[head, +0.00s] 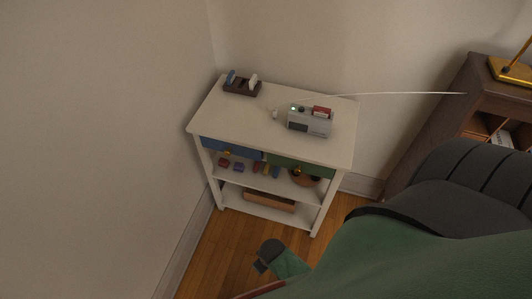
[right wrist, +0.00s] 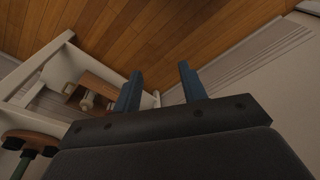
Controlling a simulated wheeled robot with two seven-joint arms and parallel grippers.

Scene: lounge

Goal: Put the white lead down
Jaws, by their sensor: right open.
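The white lead (head: 400,94) shows in the head view as a thin, nearly level line. It runs from behind the grey device (head: 309,121) on the white shelf unit, across the wall, to the edge of the dark wooden cabinet; what holds its right end cannot be told. A small white piece (head: 275,114) lies on the top left of the device; whether it belongs to the lead is unclear. My right gripper (right wrist: 158,88) is open with nothing between its fingers in the right wrist view, over floor beside the shelf unit. My left gripper is not seen.
The white shelf unit (head: 231,110) carries a dark holder (head: 242,88) at its back left; its top front is bare. Small coloured items and a brown box (head: 268,201) sit on lower shelves. The dark cabinet (head: 440,112) with a brass lamp base (head: 511,71) stands right.

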